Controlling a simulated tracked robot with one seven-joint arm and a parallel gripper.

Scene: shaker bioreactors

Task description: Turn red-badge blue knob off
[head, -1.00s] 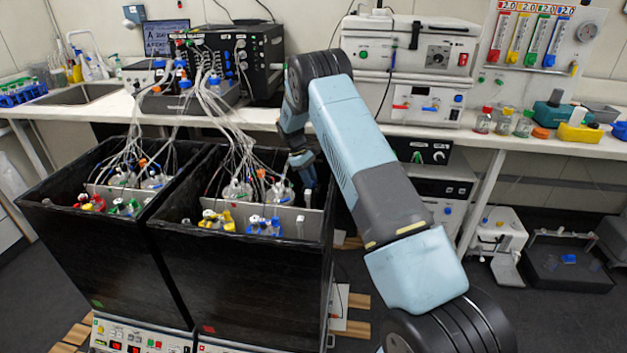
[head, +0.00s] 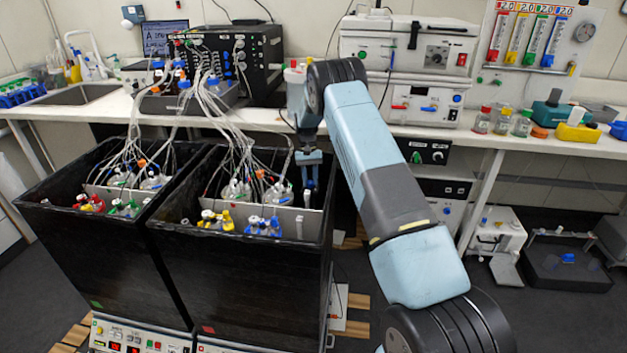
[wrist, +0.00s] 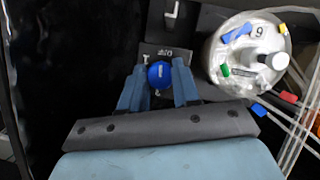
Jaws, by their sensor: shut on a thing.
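The blue knob (wrist: 160,74) shows in the wrist view, on a dark plate with a small label. My gripper (wrist: 160,88) has one finger on each side of the knob and is shut on it. In the head view my gripper (head: 310,182) points down inside the back right corner of the right black box (head: 240,285). A red badge (head: 208,330) is on the lower front of this box. A white line shows on the knob's face.
A clear vessel (wrist: 248,55) marked 9, with tubes and coloured clips, stands right of my gripper in the wrist view. The left black box (head: 105,260) carries a green badge (head: 97,304). A white bench (head: 410,131) with instruments runs behind the boxes.

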